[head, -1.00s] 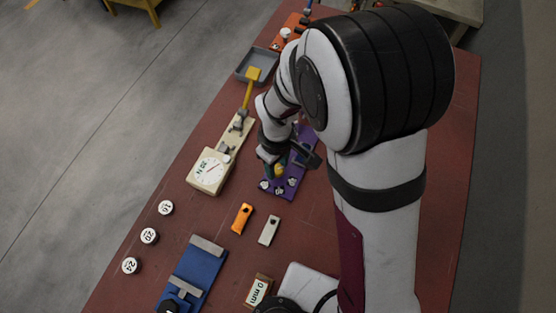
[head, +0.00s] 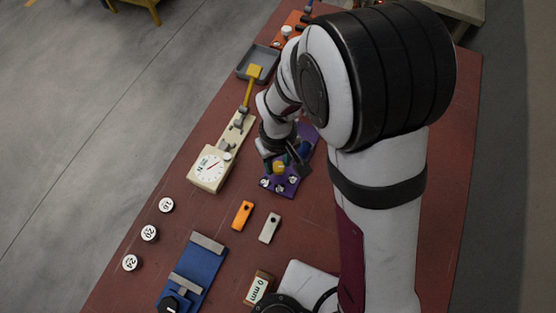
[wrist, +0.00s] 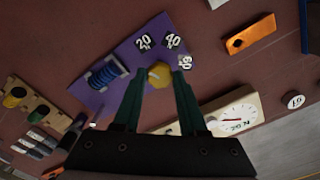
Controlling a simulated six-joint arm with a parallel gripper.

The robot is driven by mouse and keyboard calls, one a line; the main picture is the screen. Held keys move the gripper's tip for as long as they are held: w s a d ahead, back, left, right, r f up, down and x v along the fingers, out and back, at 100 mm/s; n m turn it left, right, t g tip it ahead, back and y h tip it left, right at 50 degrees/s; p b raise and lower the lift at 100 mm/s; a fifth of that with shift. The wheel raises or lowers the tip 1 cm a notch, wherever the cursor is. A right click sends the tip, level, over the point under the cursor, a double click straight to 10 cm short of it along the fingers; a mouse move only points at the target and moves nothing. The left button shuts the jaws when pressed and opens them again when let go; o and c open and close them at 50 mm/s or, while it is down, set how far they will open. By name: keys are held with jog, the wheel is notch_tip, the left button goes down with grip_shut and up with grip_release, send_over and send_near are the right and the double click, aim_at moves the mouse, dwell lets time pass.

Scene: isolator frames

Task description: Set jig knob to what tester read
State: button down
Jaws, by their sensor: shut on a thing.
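The purple jig (head: 293,184) lies on the bench and also shows in the wrist view (wrist: 121,50). It carries a yellow knob (wrist: 160,75), a blue coil (wrist: 105,73) and number tags 20 (wrist: 143,41), 40 (wrist: 172,41) and 60 (wrist: 185,62). My gripper (wrist: 159,78) is shut on the yellow knob, with a green finger on each side. The knob's pointer direction is not clear. The beige tester (head: 207,172) has a round dial with a red needle and a yellow lever (head: 249,88). Its dial also shows in the wrist view (wrist: 236,116), too small to read surely.
An orange block (head: 242,215) and a grey block (head: 269,228) lie in front of the jig. Several round number tokens (head: 149,233) line the left edge. A blue fixture (head: 196,272) and a 0 mm display (head: 258,289) are nearer. A grey tray (head: 258,63) is behind.

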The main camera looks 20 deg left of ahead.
jog(key=m, duration=0.4)
jog(key=shift+m, duration=0.3)
dwell(0.3)
jog(key=shift+c, duration=2.2)
grip_release()
